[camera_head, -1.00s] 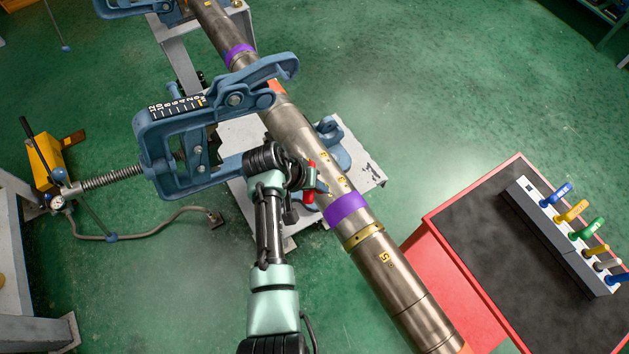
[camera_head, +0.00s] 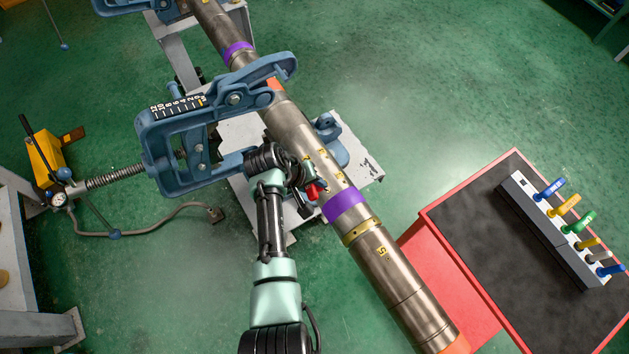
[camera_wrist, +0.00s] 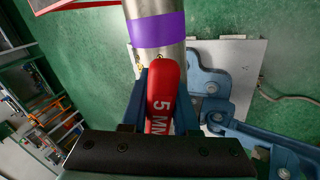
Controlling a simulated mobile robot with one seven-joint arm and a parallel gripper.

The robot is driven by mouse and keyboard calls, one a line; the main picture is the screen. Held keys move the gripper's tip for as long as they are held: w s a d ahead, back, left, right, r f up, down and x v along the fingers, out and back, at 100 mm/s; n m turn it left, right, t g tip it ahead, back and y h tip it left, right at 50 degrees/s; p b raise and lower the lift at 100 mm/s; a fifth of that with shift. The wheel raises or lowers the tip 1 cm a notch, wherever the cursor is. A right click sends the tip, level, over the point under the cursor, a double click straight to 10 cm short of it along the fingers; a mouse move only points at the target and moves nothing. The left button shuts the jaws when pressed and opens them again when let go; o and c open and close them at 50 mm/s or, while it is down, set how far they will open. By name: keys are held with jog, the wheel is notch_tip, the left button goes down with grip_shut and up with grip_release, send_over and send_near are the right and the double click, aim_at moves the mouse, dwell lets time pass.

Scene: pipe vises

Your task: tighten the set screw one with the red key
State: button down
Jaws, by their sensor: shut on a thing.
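The red key (camera_head: 314,190) is in my gripper (camera_head: 306,186), close beside the steel pipe (camera_head: 293,128) and just left of its purple band (camera_head: 345,205). In the wrist view, the red handle (camera_wrist: 165,92) marked "5 MM" sits between the two blue fingers of my gripper (camera_wrist: 161,78), which are shut on it. The handle points toward the pipe (camera_wrist: 135,10). Small yellow-marked spots (camera_head: 341,181) lie along the pipe near the gripper. I cannot tell which is set screw one, nor whether the key's tip is in a screw.
A blue pipe vise (camera_head: 165,150) with a number scale stands left of the pipe. A red cart (camera_head: 440,250) with a dark top is at right. Its key rack (camera_head: 550,240) holds several coloured keys. A gauge hose (camera_head: 150,228) lies at left.

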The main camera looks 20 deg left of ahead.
jog(key=shift+w+d+f+b, duration=0.1)
jog(key=shift+w+f+b, duration=0.05)
jog(key=shift+f+b, duration=0.4)
dwell(0.5)
